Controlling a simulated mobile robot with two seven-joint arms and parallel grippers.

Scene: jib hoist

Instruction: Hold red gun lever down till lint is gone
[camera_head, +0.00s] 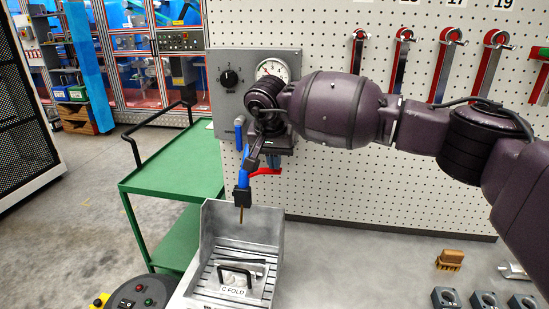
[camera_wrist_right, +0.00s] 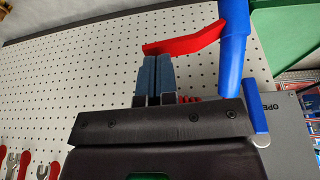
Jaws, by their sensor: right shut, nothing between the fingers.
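The blue air gun (camera_head: 243,178) hangs nozzle-down in front of the grey panel, and its brass tip (camera_head: 241,214) points into the metal bin (camera_head: 272,228). Its red lever (camera_head: 266,172) sticks out to the right. In the right wrist view, the lever (camera_wrist_right: 187,40) runs left from the blue gun body (camera_wrist_right: 233,50). My right gripper (camera_wrist_right: 153,62) is shut and empty, its fingertips right at the lever's underside in that view; I cannot tell whether they touch or press it. In the head view its wrist partly hides the gun. I cannot make out lint. My left gripper is out of view.
The bin holds a plate labelled C FOLD (camera_head: 233,291) with a black handle. A green cart (camera_head: 175,165) stands left. A gauge (camera_head: 272,70) and black knob (camera_head: 229,78) sit on the panel. A brush (camera_head: 450,260) and grey blocks lie on the bench at right.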

